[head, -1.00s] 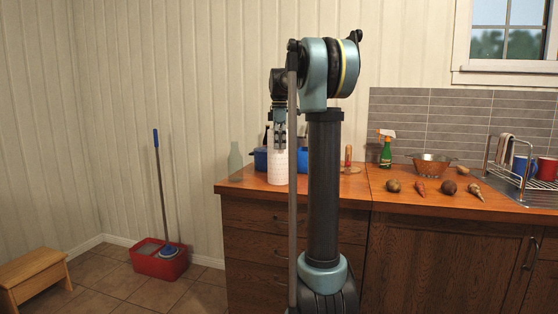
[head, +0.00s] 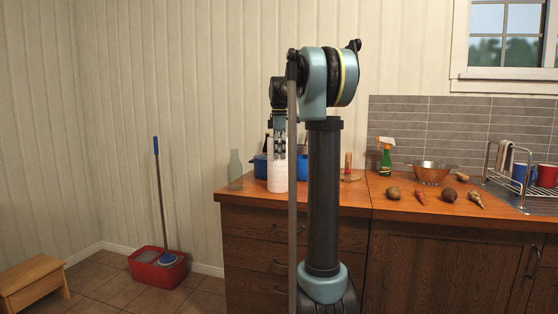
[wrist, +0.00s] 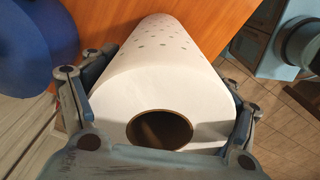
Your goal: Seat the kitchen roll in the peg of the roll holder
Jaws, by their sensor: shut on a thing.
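The white kitchen roll (head: 278,178) is upright at the left part of the counter, below my gripper (head: 278,148). In the wrist view the roll (wrist: 160,85) shows its open brown core, and my gripper's fingers (wrist: 158,108) are shut on it from both sides. I cannot tell whether its bottom touches the counter. A wooden peg on a round base, which looks like the roll holder (head: 348,164), stands to the right of my column. Nothing is seen on this peg.
Blue containers (head: 260,165) stand behind the roll, and a glass bottle (head: 235,168) is to its left. My column hides part of the counter (head: 240,193). A spray bottle (head: 386,158), colander (head: 430,173), several vegetables and a dish rack (head: 510,175) are farther right.

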